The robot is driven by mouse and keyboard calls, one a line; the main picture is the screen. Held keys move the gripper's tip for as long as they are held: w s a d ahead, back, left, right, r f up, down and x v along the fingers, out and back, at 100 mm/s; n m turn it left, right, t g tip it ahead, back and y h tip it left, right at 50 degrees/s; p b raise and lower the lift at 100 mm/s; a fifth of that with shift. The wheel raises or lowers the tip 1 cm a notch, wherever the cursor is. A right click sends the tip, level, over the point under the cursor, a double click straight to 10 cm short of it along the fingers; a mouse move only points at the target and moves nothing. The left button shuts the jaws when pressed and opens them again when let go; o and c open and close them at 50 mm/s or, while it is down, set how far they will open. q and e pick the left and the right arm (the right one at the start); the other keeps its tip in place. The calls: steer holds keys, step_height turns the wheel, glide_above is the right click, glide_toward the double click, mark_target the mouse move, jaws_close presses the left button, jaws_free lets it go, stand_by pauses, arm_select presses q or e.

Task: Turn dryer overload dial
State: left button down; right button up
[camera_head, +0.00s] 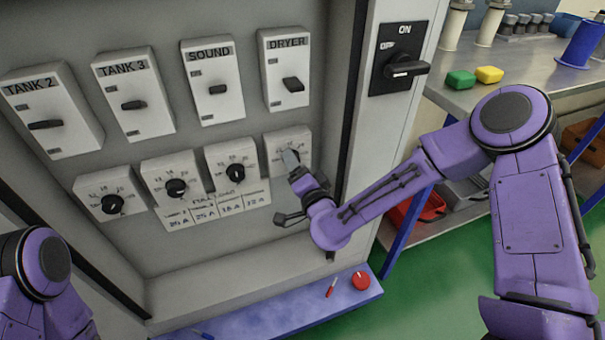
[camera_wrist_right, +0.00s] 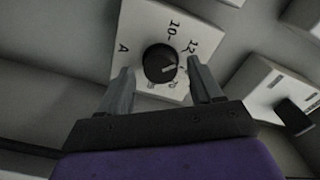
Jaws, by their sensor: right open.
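The dryer overload dial is a black knob (camera_wrist_right: 160,62) on a white plate with numbers, seen close in the right wrist view. In the head view its plate (camera_head: 275,141) is at the right end of the lower row, below the DRYER switch (camera_head: 286,70), and my gripper hides most of the knob. My right gripper (camera_head: 291,160) is open in front of the dial. In the right wrist view its two fingers (camera_wrist_right: 162,85) stand on either side of the knob, and I cannot tell if they touch it. My left arm shows at the lower left, but its gripper is out of view.
Several other dials, such as the one under SOUND (camera_head: 236,172), sit left of it. A label sheet (camera_head: 230,202) is below them. The cabinet's ON switch (camera_head: 405,68) is on the right. A blue ledge (camera_head: 290,311) holds a red knob (camera_head: 361,281). A metal workbench (camera_head: 480,68) stands right.

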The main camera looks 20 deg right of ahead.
steer(key=s, duration=0.9)
steer(key=shift+s+d+b, duration=0.15)
steer(key=shift+s+b, duration=0.1)
steer(key=shift+b, duration=0.05)
steer(key=s+d+f+n+g, duration=0.1)
steer(key=s+f+g, duration=0.2)
steer(key=f, duration=0.3)
steer(key=s+d+f+n+g+h, duration=0.1)
steer(key=s+d+f+g, duration=0.1)
steer(key=f, duration=0.4)
steer(key=s+d+f+n+g, duration=0.1)
steer(key=s+f+g, duration=0.2)
steer(key=f, duration=0.3)
steer(key=s+d+f+n+g+h, duration=0.15)
steer(key=s+d+f+g, duration=0.35)
steer(key=s, duration=0.5)
steer(key=s+d+f+n+g+h, duration=0.15)
steer(key=s+d+f, duration=0.25)
steer(key=s+f, duration=0.5)
step_height(320, 180, up, 17)
steer(key=m+p, duration=0.1)
steer(key=p, duration=1.4)
